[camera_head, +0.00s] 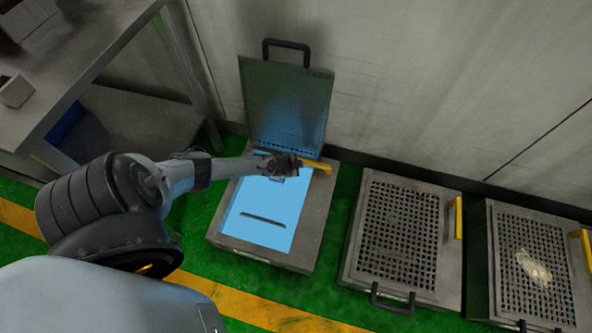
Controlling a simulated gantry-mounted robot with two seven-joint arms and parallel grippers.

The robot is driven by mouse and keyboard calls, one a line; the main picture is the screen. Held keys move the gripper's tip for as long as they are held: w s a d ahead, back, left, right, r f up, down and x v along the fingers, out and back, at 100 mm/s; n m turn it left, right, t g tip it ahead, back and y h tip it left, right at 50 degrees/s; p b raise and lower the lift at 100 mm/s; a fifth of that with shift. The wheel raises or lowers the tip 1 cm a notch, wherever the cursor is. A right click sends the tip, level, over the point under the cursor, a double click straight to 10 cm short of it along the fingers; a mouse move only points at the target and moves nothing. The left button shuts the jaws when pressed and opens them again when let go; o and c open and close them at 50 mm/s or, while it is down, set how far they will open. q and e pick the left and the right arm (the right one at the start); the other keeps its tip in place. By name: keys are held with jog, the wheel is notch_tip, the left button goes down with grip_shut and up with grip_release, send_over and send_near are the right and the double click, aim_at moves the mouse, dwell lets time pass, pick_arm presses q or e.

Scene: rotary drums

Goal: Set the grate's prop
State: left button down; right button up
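The grate (287,100) of the left floor box is raised upright at the box's back edge, its black handle (287,43) at the top. The box's open inside (255,215) is bright blue with a dark slot. A yellow prop (317,164) lies near the box's right back corner, pointing right. My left gripper (290,163) reaches in from the left, over the back of the opening, at the prop's left end. The fingers are small and dark, so I cannot tell whether they grip it. My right gripper is out of view.
Two more boxes stand to the right with closed grates (398,232) (535,265) and yellow props (458,218) (587,247) at their right sides. The far one has a pale patch. A wall stands behind; a metal table (75,60) is at upper left.

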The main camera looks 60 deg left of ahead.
pick_arm(q)
jog(key=shift+a, duration=0.2)
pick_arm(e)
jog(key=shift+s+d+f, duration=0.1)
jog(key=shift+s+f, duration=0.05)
pick_arm(q)
jog(key=shift+a, duration=0.1)
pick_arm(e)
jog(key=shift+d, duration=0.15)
pick_arm(q)
jog(key=s+d+f+p+v, duration=0.1)
jog(key=p+v, duration=0.8)
jog(key=v, duration=0.3)
jog(key=shift+s+d+f+p, duration=0.2)
jog(key=shift+s+f+p, duration=0.15)
jog(key=shift+s+p, duration=0.05)
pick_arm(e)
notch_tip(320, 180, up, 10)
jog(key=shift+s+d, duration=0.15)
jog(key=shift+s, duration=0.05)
pick_arm(q)
jog(key=shift+s+d, duration=0.1)
jog(key=shift+d, duration=0.05)
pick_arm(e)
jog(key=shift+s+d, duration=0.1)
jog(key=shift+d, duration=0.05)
